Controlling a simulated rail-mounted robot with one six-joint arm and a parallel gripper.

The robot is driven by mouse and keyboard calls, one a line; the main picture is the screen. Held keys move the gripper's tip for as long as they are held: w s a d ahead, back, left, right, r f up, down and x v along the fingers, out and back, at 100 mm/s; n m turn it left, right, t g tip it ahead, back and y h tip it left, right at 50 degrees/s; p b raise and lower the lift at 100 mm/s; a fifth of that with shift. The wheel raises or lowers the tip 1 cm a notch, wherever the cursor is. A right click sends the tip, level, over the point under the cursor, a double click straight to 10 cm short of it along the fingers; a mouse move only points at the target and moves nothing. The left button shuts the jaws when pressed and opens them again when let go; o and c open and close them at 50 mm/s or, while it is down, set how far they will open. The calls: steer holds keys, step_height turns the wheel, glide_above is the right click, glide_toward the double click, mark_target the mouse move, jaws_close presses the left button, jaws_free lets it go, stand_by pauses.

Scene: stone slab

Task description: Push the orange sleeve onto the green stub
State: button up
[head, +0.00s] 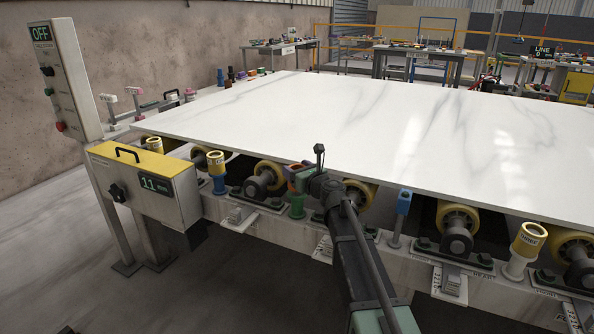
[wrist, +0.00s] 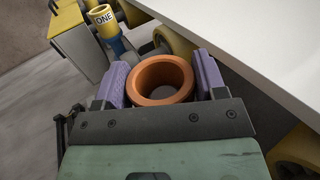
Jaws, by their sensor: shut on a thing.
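The orange sleeve (wrist: 160,97) is a short open ring held upright between the purple fingers of my gripper (wrist: 162,80) in the wrist view. My gripper also shows in the head view (head: 300,178), at the front edge of the slab, with the sleeve partly hidden by its fingers. The green stub (head: 296,208) stands on the frame rail, just below my gripper. In the head view the sleeve appears above the stub, and I cannot tell whether they touch. The stub does not show in the wrist view.
The white stone slab (head: 330,120) lies on yellow rollers, its edge close behind my gripper. A blue post with a yellow cap (head: 217,172) stands to the left, a blue post (head: 401,210) to the right. A yellow-topped control box (head: 150,185) is at the left.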

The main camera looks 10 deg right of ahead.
steer(key=shift+f+b, duration=0.95)
steer(key=shift+f, duration=0.1)
steer(key=o, duration=1)
steer(key=v, duration=1.1)
